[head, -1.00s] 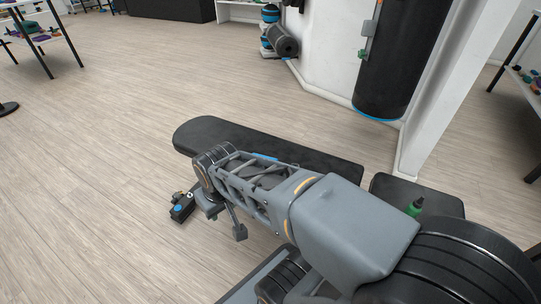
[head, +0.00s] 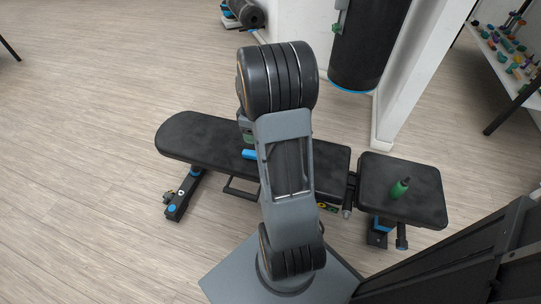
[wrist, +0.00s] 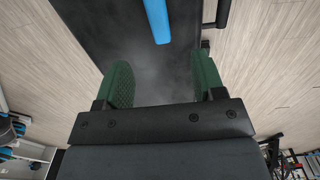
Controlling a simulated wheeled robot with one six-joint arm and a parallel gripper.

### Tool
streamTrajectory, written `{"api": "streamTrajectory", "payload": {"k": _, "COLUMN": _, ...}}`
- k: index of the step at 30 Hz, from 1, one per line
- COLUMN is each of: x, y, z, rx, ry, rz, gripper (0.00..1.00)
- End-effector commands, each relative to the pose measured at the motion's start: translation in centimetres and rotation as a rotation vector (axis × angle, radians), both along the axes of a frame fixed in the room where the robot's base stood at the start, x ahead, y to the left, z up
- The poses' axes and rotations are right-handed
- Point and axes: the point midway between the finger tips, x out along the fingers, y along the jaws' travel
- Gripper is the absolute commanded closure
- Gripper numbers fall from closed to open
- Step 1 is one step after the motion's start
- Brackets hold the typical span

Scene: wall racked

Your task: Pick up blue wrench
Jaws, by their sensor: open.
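The blue wrench (head: 250,153) lies on the long black bench pad (head: 205,140); only a plain blue length shows in the head view, partly hidden behind my arm. In the wrist view a blue bar (wrist: 157,18), which looks like the same wrench, is cut off by the top edge. My gripper (wrist: 160,72) is open and empty over the black pad, with its two green fingers apart. The blue bar is beyond the fingertips, between their lines, and not touched. In the head view my gripper is mostly hidden behind my arm.
A green bottle (head: 400,188) stands on the separate bench seat (head: 428,205). A black punching bag (head: 366,50) hangs by the white wall behind. A rack with small weights (head: 508,50) is at the far right. Open wooden floor lies to the left.

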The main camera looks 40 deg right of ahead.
Motion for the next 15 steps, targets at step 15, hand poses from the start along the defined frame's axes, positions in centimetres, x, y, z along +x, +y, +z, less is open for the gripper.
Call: {"api": "streamTrajectory", "payload": {"k": 15, "x": 0.0, "y": -0.4, "z": -8.0, "rx": 0.003, "ry": 0.005, "rz": 0.012, "gripper": 0.37}}
